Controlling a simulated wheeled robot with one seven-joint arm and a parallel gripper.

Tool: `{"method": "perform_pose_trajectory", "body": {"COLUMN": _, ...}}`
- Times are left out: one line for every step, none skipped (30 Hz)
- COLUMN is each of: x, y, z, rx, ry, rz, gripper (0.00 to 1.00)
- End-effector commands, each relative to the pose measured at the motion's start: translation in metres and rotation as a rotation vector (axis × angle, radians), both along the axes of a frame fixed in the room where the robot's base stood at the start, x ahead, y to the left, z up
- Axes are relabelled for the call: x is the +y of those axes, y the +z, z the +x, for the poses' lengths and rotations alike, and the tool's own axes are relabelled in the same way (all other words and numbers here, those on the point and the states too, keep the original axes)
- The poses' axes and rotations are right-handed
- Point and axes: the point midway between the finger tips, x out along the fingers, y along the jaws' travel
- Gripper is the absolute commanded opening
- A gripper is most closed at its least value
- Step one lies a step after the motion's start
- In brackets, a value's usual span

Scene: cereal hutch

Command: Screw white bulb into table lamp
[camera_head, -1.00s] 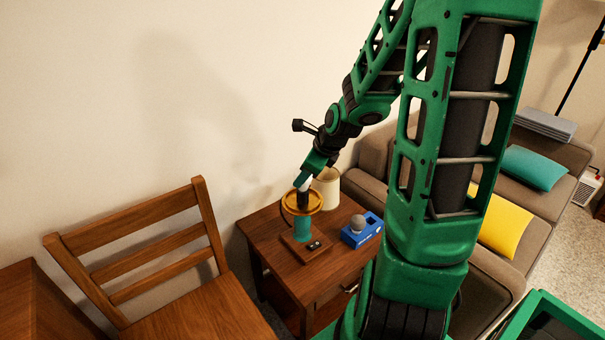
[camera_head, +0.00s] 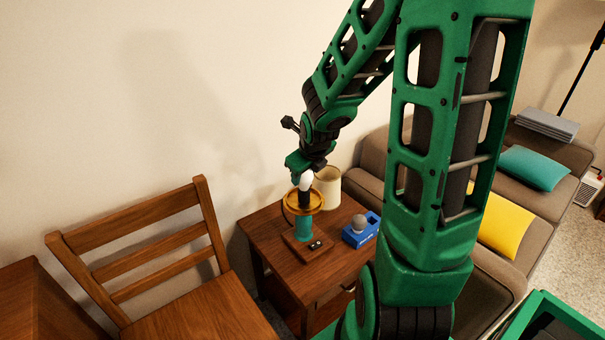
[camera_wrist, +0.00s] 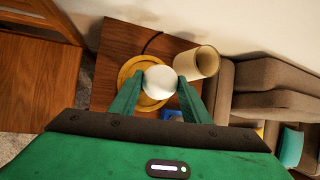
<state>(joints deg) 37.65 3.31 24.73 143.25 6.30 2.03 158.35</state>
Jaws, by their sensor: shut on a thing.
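The table lamp (camera_head: 303,225) stands on the small wooden side table, with a teal stem, a square wooden base and a yellow ring around its top. My gripper (camera_head: 304,181) is directly above the lamp, pointing down, and is shut on the white bulb (camera_head: 306,183). In the wrist view the bulb (camera_wrist: 159,81) sits between my two green fingers, over the yellow ring (camera_wrist: 131,72). The bulb's lower end is at the dark socket in the ring; I cannot tell how far it is seated.
A cream lampshade (camera_head: 328,186) stands behind the lamp. A blue holder with a grey bulb (camera_head: 361,229) is to its right on the side table (camera_head: 265,234). A wooden chair (camera_head: 165,260) is at left, a brown sofa (camera_head: 535,218) at right. The wall is close behind.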

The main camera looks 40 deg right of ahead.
Motion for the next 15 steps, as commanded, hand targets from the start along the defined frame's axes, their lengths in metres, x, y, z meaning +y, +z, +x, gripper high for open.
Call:
{"method": "perform_pose_trajectory", "body": {"x": 0.0022, "y": -0.001, "z": -0.0007, "rx": 0.004, "ry": -0.013, "rz": 0.001, "gripper": 0.17}}
{"method": "perform_pose_trajectory", "body": {"x": 0.002, "y": -0.001, "z": -0.0008, "rx": 0.003, "ry": -0.021, "rz": 0.001, "gripper": 0.17}}
{"method": "perform_pose_trajectory", "body": {"x": 0.0014, "y": -0.0009, "z": -0.0009, "rx": 0.003, "ry": -0.028, "rz": 0.001, "gripper": 0.17}}
{"method": "perform_pose_trajectory", "body": {"x": 0.0011, "y": -0.0009, "z": -0.0011, "rx": 0.002, "ry": -0.03, "rz": 0.001, "gripper": 0.17}}
{"method": "perform_pose_trajectory", "body": {"x": 0.0008, "y": -0.001, "z": -0.0011, "rx": 0.003, "ry": -0.032, "rz": 0.001, "gripper": 0.17}}
{"method": "perform_pose_trajectory", "body": {"x": 0.0007, "y": -0.0009, "z": -0.0011, "rx": 0.003, "ry": -0.032, "rz": 0.001, "gripper": 0.17}}
{"method": "perform_pose_trajectory", "body": {"x": 0.0006, "y": -0.0009, "z": -0.0011, "rx": 0.002, "ry": -0.032, "rz": 0.001, "gripper": 0.17}}
{"method": "perform_pose_trajectory", "body": {"x": 0.0006, "y": -0.0009, "z": -0.0011, "rx": 0.002, "ry": -0.031, "rz": 0.002, "gripper": 0.17}}
{"method": "perform_pose_trajectory", "body": {"x": 0.0006, "y": -0.0009, "z": -0.0011, "rx": 0.002, "ry": -0.031, "rz": 0.002, "gripper": 0.17}}
{"method": "perform_pose_trajectory", "body": {"x": 0.0006, "y": -0.0009, "z": -0.0011, "rx": 0.002, "ry": -0.03, "rz": 0.001, "gripper": 0.47}}
{"method": "perform_pose_trajectory", "body": {"x": 0.0006, "y": -0.0009, "z": -0.0011, "rx": 0.002, "ry": -0.03, "rz": 0.001, "gripper": 0.55}}
{"method": "perform_pose_trajectory", "body": {"x": 0.0007, "y": -0.0009, "z": -0.001, "rx": 0.002, "ry": -0.03, "rz": 0.001, "gripper": 0.64}}
{"method": "perform_pose_trajectory", "body": {"x": 0.0006, "y": -0.0008, "z": -0.001, "rx": 0.002, "ry": -0.03, "rz": 0.001, "gripper": 0.65}}
{"method": "perform_pose_trajectory", "body": {"x": 0.0005, "y": -0.0007, "z": -0.0009, "rx": 0.001, "ry": -0.03, "rz": 0.001, "gripper": 0.65}}
{"method": "perform_pose_trajectory", "body": {"x": 0.0004, "y": -0.0006, "z": -0.0008, "rx": 0.001, "ry": -0.03, "rz": 0.001, "gripper": 0.65}}
